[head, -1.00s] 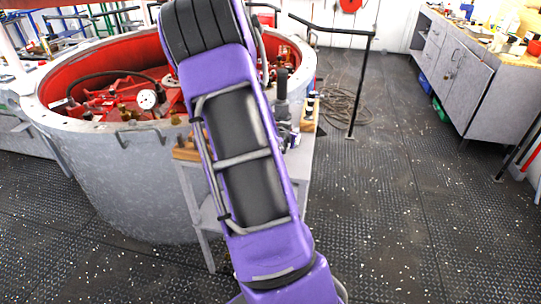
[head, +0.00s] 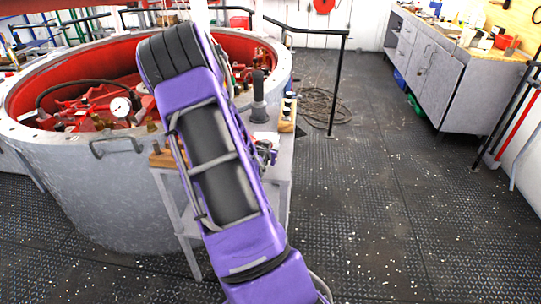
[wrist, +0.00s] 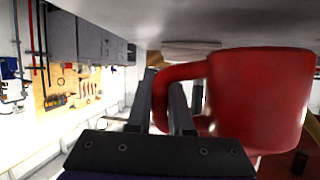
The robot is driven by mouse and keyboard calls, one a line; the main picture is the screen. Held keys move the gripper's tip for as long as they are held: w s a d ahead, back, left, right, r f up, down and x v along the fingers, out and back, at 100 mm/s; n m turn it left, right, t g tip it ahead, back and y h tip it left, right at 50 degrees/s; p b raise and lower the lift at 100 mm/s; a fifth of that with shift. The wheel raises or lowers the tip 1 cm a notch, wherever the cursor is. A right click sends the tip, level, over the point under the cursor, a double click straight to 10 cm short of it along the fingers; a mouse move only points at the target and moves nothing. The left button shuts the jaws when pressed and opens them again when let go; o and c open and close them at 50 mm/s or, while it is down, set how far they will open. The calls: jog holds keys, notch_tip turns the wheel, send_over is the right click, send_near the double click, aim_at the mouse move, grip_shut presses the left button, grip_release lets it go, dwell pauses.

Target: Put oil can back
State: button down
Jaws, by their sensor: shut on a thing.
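A red mug-shaped vessel with a loop handle (wrist: 262,98) fills the right of the wrist view, which looks upside down. I take it for the oil can, but no spout shows. My gripper (wrist: 163,84) is shut on its handle, with the two dark fingers at the handle on the left side of the body. In the head view my purple arm hides the gripper and the red vessel.
A grey metal stand (head: 283,165) holds a grey upright tool (head: 259,98) and a wooden block (head: 288,112). A large round tank (head: 85,185) with red machinery stands left. A workbench (head: 437,75) is at the right, a black railing post (head: 337,85) between. Floor at front right is clear.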

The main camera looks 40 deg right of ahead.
jog(key=shift+f, duration=1.45)
jog(key=c, duration=0.8)
grip_release()
jog(key=shift+f, duration=0.15)
jog(key=p+v, duration=0.3)
jog(key=v, duration=1.4)
jog(key=shift+a, duration=0.2)
